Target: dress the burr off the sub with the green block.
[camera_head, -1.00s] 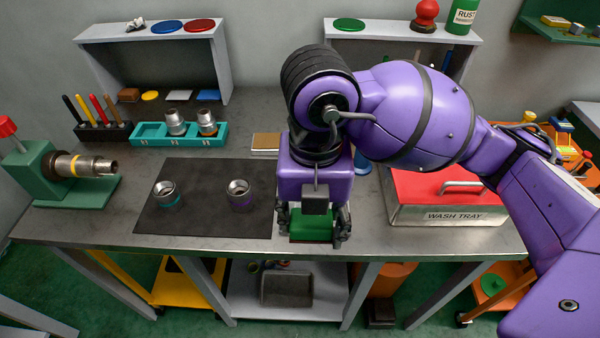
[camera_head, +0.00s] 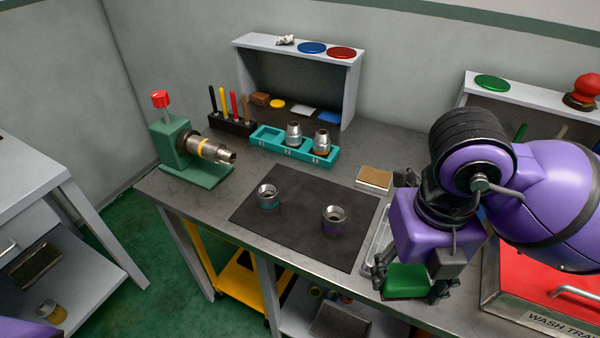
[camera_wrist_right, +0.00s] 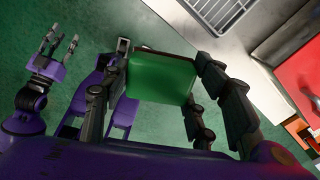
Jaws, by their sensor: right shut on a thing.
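My right gripper (camera_head: 411,284) is shut on the green block (camera_head: 406,279) and holds it by the table's front edge, right of the dark mat. In the right wrist view the block (camera_wrist_right: 160,78) sits between the fingers. A steel sub with a yellow band (camera_head: 209,148) lies level in the green vise (camera_head: 176,146) at the table's left, its open end facing right, far from the block. No burr can be made out at this size. My left gripper (camera_wrist_right: 58,52) shows in the right wrist view, its fingers apart and empty, away from the table.
Two steel collars, one teal-banded (camera_head: 268,197) and one purple-banded (camera_head: 333,221), stand on the dark mat (camera_head: 290,233). Behind are a teal rack (camera_head: 267,140) with two fittings, a pen holder (camera_head: 232,126) and a tan-topped block (camera_head: 374,178). A red-lidded wash tray (camera_head: 530,285) is right.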

